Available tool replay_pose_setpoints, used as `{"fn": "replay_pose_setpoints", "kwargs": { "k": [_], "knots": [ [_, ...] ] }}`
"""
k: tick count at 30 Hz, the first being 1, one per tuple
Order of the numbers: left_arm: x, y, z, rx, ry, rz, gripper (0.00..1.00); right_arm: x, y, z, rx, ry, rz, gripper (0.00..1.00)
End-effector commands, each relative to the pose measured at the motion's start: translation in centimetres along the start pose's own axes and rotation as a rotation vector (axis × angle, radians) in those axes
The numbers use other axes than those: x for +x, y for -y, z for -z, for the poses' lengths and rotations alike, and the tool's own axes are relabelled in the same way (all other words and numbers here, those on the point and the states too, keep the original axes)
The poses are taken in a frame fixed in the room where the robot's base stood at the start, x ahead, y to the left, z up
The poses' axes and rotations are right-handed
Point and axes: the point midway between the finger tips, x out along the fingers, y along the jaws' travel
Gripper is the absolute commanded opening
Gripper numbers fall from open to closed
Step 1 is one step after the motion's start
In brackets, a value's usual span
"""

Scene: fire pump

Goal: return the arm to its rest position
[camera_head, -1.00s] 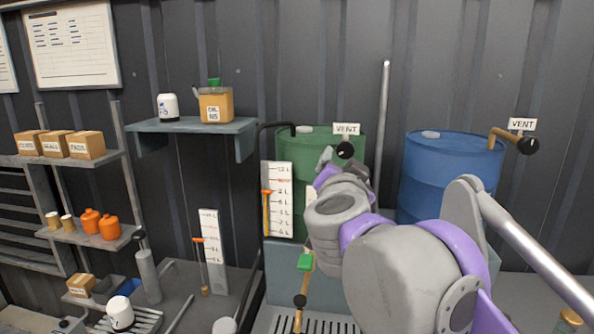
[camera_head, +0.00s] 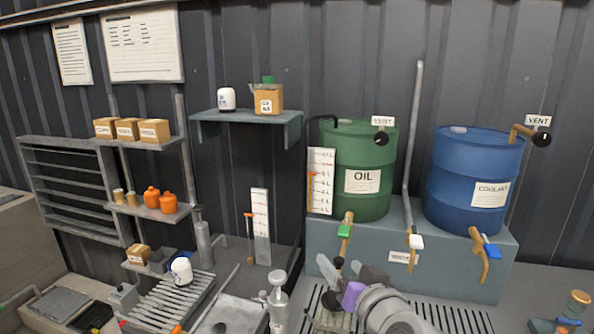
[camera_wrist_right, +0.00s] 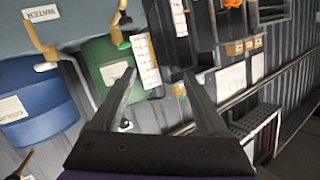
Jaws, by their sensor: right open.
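My right gripper (camera_head: 352,277) is low in the head view, in front of the drum stand, with the purple and grey wrist behind it at the bottom edge. In the right wrist view the right gripper (camera_wrist_right: 157,88) has its two fingers wide apart with nothing between them. The green oil drum (camera_head: 362,165) and the blue coolant drum (camera_head: 475,178) stand on the grey stand (camera_head: 385,240) beyond it. The oil drum also shows behind the fingers in the right wrist view (camera_wrist_right: 100,68). My left gripper is in neither view.
A wall shelf (camera_head: 245,120) holds a white container and an amber jug. Racks with boxes and orange bottles (camera_head: 168,203) are at left. A ribbed tray (camera_head: 165,300) and a grey pump-like cylinder (camera_head: 278,302) are low in front. Taps stick out below the drums.

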Motion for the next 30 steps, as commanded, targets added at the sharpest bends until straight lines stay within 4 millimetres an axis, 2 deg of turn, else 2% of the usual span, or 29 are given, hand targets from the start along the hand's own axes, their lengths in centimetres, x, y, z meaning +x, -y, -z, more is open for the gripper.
{"fn": "replay_pose_setpoints", "kwargs": {
  "k": [1, 6, 9, 13, 15, 19, 30],
  "knots": [
    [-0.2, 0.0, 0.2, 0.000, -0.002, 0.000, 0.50, -0.9, -1.1, -3.6, -0.030, 0.081, 0.002, 0.77],
    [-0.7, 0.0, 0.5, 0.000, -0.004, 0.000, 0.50, -4.7, -5.5, -15.3, -0.110, 0.370, -0.050, 0.77],
    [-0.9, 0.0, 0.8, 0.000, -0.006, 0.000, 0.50, -7.8, -8.7, -21.3, -0.138, 0.525, -0.120, 0.77],
    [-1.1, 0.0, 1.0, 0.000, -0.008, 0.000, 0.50, -11.7, -12.3, -27.0, -0.159, 0.682, -0.223, 0.77],
    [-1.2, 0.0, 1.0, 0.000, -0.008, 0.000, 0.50, -13.4, -13.7, -29.1, -0.164, 0.741, -0.270, 0.77],
    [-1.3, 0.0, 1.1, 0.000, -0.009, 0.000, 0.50, -15.3, -15.3, -31.2, -0.168, 0.803, -0.326, 0.77],
    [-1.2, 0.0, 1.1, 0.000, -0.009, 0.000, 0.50, -15.8, -15.6, -31.6, -0.169, 0.818, -0.339, 0.77]
  ]
}}
